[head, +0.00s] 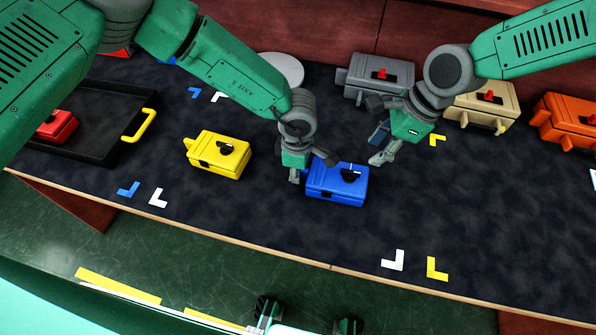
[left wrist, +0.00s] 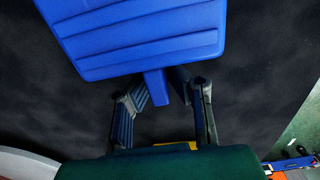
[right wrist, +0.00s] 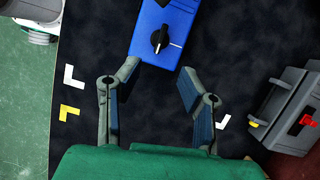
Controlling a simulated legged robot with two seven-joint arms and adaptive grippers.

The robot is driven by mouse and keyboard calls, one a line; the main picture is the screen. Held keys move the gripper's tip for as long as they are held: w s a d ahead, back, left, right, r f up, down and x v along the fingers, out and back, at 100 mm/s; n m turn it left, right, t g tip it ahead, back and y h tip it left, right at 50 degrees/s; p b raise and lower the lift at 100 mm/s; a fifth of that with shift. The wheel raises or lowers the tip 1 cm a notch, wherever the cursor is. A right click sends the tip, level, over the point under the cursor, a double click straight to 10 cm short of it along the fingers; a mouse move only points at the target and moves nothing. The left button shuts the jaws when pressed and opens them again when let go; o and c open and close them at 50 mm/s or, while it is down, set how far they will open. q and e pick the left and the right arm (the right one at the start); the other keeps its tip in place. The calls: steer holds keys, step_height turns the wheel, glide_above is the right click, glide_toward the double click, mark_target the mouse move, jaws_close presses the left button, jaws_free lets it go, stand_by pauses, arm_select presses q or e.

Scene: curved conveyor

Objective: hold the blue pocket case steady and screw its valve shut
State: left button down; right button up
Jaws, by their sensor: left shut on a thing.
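The blue pocket case (head: 338,187) lies on the dark conveyor surface in the head view. Its black valve knob (head: 350,173) is on the top face. In the right wrist view the knob (right wrist: 159,40) has a white line beside it. My left gripper (head: 308,169) is shut on the tab at the left end of the case. In the left wrist view the blue tab (left wrist: 156,88) sits between the fingers. My right gripper (head: 381,145) is open and empty, just right of the case, with its fingers apart from the knob.
A yellow case (head: 219,153) lies to the left, near a black tray (head: 115,100) with a yellow handle. Grey (head: 379,80), beige (head: 482,107) and orange (head: 570,119) cases stand along the back right. The surface in front of the blue case is clear, with corner marks.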

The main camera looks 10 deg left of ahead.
mark_target(352, 171)
steer(key=shift+c, duration=0.5)
steer(key=shift+m, duration=0.8)
steer(key=x, duration=0.9)
steer(key=shift+a+f, duration=0.15)
steer(key=shift+a, duration=0.05)
jaws_close()
